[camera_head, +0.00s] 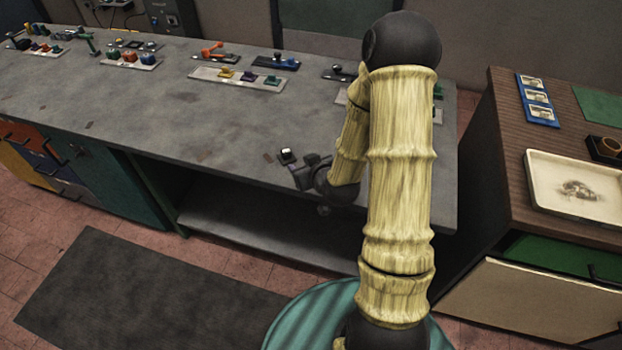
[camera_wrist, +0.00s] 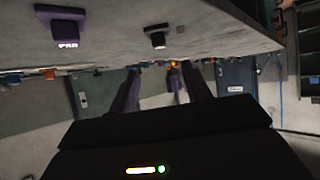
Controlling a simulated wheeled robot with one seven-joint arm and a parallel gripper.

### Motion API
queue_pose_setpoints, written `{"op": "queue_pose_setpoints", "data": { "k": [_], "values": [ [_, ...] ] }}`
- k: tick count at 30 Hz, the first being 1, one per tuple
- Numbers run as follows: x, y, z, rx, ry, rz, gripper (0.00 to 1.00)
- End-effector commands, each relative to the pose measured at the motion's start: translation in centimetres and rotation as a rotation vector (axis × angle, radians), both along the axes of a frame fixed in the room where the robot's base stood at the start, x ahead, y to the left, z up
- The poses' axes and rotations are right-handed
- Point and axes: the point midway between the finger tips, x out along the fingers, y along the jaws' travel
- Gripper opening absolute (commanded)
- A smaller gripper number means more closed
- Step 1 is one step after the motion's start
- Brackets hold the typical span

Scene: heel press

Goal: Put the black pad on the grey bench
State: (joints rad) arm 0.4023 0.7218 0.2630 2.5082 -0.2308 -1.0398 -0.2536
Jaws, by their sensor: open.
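The grey bench (camera_head: 165,110) runs across the head view. A small black block with a pale face (camera_head: 287,155) sits on it near its front edge; I cannot tell if this is the black pad. My gripper (camera_head: 303,170) is open and empty beside that block, at the bench's front edge. The wrist view is upside down, with the bench top (camera_wrist: 110,30) above. A black block with a pale face (camera_wrist: 157,36) and a purple block with white marks (camera_wrist: 62,28) show there, both outside the open fingers (camera_wrist: 160,92).
Racks of coloured parts, such as a pale one (camera_head: 237,77), stand along the bench's back. A brown cabinet (camera_head: 495,130) at right carries a cream tray (camera_head: 578,186) and a blue strip (camera_head: 537,99). A dark mat (camera_head: 120,290) lies on the floor. My arm hides the bench's right part.

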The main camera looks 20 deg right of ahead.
Motion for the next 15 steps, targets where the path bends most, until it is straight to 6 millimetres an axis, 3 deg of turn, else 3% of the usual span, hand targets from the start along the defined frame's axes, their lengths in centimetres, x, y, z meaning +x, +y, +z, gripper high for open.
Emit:
{"op": "queue_pose_setpoints", "data": {
  "k": [8, 15],
  "values": [
    [-3.3, 0.8, 2.4, -0.071, 0.252, -0.003, 0.48],
    [-8.5, 1.3, 5.4, -0.091, 0.488, -0.068, 0.48]
  ]
}}
